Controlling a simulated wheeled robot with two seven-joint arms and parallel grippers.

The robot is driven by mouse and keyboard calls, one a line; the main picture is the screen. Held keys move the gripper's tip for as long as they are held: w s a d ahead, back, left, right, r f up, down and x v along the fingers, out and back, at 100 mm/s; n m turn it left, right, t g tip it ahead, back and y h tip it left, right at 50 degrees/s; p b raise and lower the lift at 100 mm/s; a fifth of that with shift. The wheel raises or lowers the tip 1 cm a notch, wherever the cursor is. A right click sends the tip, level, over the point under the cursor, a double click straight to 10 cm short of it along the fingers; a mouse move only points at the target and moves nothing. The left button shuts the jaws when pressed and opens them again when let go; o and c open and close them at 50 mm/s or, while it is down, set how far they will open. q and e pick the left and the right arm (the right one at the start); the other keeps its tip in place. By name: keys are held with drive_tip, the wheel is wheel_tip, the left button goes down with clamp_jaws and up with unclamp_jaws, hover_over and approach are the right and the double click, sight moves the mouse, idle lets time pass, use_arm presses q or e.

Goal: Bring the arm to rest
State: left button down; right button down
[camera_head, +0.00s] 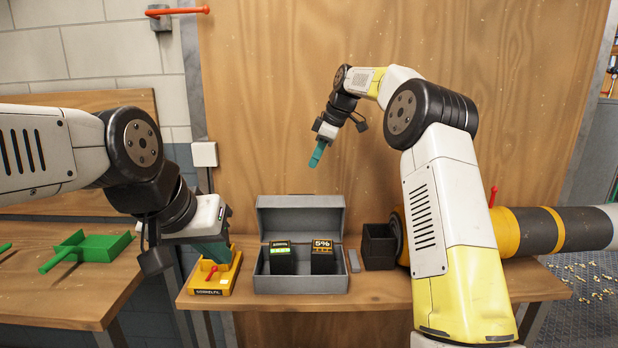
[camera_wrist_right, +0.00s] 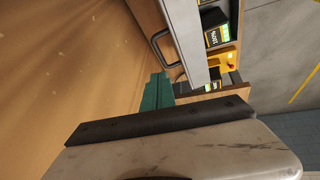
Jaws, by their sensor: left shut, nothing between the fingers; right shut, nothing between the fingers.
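My right gripper (camera_head: 317,154) has teal fingers, shut and empty. It hangs in the air in front of the wooden wall panel, above the open grey case (camera_head: 300,284), touching nothing. Its shut fingers also show in the right wrist view (camera_wrist_right: 157,92). My left gripper (camera_head: 214,250) is low on the left, fingers shut and empty. It overlaps the yellow device with a red lever (camera_head: 215,282) in the picture; I cannot tell whether they touch. Inside the case stand a dark box with a green stripe (camera_head: 280,260) and a dark 5% box (camera_head: 322,258).
A yellow-and-black cylinder (camera_head: 542,231) lies at the right behind my right arm. A green tray (camera_head: 104,246) lies on the left table. A gap separates the tables.

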drive_tip(key=s+d+r+m+t+h, duration=0.1)
drive_tip(key=s+d+r+m, duration=0.25)
drive_tip(key=s, duration=0.55)
drive_tip(key=s+d+r+m+t+h, duration=0.1)
drive_tip(key=s+d+r+m, duration=0.3)
drive_tip(key=s, duration=0.5)
drive_tip(key=s+d+f+m, duration=0.1)
drive_tip(key=s+f+m, duration=0.1)
drive_tip(key=s, duration=0.6)
drive_tip(key=s+d+f+m+t, duration=0.1)
drive_tip(key=s+f+m, duration=0.2)
drive_tip(key=s, duration=0.5)
drive_tip(key=s+d+f+m, duration=0.2)
drive_tip(key=s+f, duration=0.3)
drive_tip(key=s, duration=0.3)
drive_tip(key=shift+s+m, duration=0.25)
drive_tip(key=shift+m, duration=0.2)
drive_tip(key=shift+d, duration=0.1)
